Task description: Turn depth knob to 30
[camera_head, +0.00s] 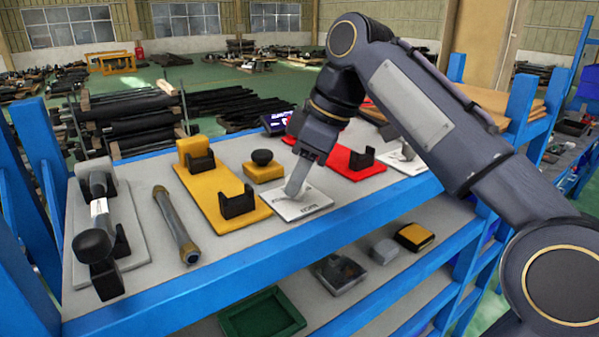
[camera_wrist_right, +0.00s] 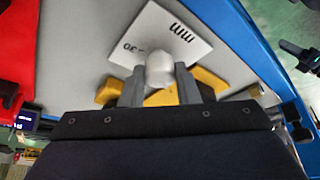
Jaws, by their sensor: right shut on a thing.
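A white square plate (camera_head: 312,207) with dark lettering lies on the grey shelf top. It also shows in the wrist view (camera_wrist_right: 185,45), where "mm" and "30" can be read. A pale rounded knob (camera_wrist_right: 160,68) stands on this plate. My right gripper (camera_head: 294,188) reaches down to the plate, and in the wrist view its two fingers (camera_wrist_right: 160,78) are shut on the knob from both sides. In the head view the gripper hides the knob. The knob's pointer or mark cannot be made out. My left gripper is in no view.
Left of the white plate are a yellow base (camera_head: 213,192) with a black cradle, a yellow block with a black knob (camera_head: 262,158) and a loose grey cylinder (camera_head: 176,222). A red base (camera_head: 371,173) stands to the right. The blue shelf edge (camera_head: 250,268) runs in front.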

